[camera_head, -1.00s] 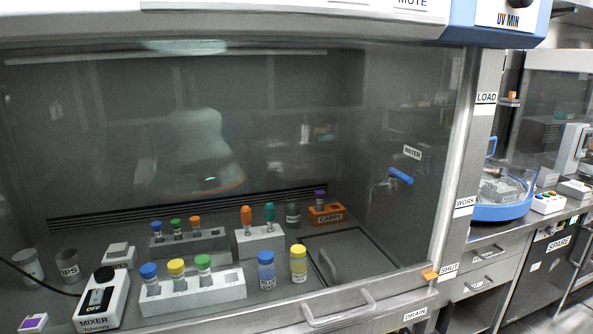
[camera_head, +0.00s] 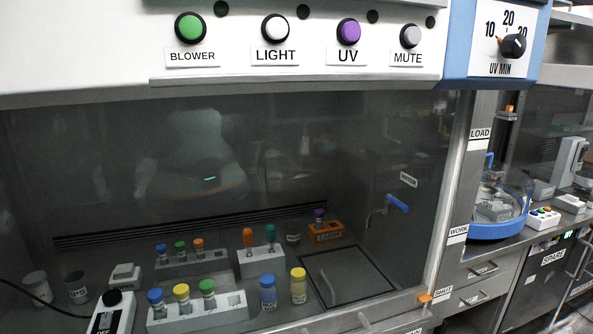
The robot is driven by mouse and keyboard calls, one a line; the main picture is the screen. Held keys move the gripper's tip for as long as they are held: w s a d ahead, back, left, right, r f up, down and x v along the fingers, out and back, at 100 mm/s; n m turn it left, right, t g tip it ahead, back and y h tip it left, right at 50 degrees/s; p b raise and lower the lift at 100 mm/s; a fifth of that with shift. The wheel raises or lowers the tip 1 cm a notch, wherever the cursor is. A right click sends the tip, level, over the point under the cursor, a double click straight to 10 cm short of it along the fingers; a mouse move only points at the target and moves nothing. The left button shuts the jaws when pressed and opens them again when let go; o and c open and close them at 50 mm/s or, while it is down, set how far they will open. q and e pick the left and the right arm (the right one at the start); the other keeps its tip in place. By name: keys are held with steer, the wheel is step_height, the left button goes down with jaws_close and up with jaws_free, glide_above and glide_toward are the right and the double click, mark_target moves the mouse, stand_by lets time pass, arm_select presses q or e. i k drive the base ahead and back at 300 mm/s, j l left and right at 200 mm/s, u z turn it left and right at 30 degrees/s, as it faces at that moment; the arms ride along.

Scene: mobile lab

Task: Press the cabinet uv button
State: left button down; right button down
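The cabinet (camera_head: 110,60) has a white front panel across the top of the head view. Its purple UV button (camera_head: 348,32) sits in a black ring above a label reading UV. To its left are the white LIGHT button (camera_head: 275,28) and the green BLOWER button (camera_head: 190,27). To its right is the grey MUTE button (camera_head: 411,36). Nothing covers the buttons. Neither of my grippers is in view.
A UV MIN dial (camera_head: 513,46) is on the blue-edged panel at the upper right. The glass sash (camera_head: 300,160) covers the cabinet front, with racks of coloured vials behind it. A side bench (camera_head: 500,242) stands at the right.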

mark_target(350, 32)
steer(key=k+l+u, duration=0.4)
steer(key=k, duration=0.4)
steer(key=k+l+u, duration=0.2)
steer(key=k, duration=0.25)
steer(key=l, duration=0.1)
